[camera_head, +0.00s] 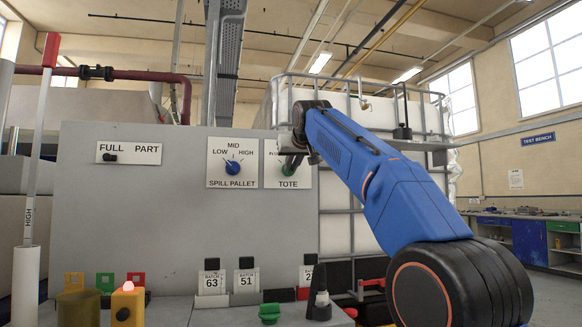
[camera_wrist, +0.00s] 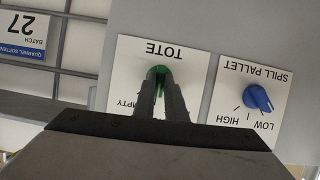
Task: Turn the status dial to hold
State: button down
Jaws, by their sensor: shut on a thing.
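The green dial sits on a white plate labelled TOTE (camera_head: 288,184), mounted on the grey panel. In the wrist view, which is upside down, the green dial (camera_wrist: 157,70) is between the fingers of my gripper (camera_wrist: 160,92). My gripper (camera_head: 291,164) is shut on the green dial, and little of the dial shows. The word EMPTY is partly visible beside the fingers; the other position words on this plate are mostly hidden. No word STATUS or HOLD is readable.
A blue dial (camera_head: 232,168) on the SPILL PALLET plate is close to the left of the TOTE plate. A FULL/PART switch (camera_head: 110,157) is farther left. Batch cards (camera_head: 212,283) and a green clip (camera_head: 269,313) stand below. A caged white tank (camera_head: 345,225) is at right.

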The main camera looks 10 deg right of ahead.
dwell(0.4)
jog(key=c, duration=1.8)
grip_release()
jog(key=shift+s, duration=0.1)
jog(key=v, duration=1.7)
jog(key=shift+d, duration=0.15)
jog(key=shift+s, duration=0.1)
jog(key=s+d+f+g, duration=0.2)
jog(key=s+f, duration=1)
jog(key=f, duration=1)
jog(key=s+d+f+g, duration=0.2)
jog(key=s+f+g, duration=0.2)
jog(key=s+f, duration=0.8)
jog(key=s+d+f+g, duration=0.2)
jog(key=s+f, duration=1.1)
jog(key=f, duration=2)
jog(key=shift+d+f+g, duration=0.2)
jog(key=shift+g, duration=0.2)
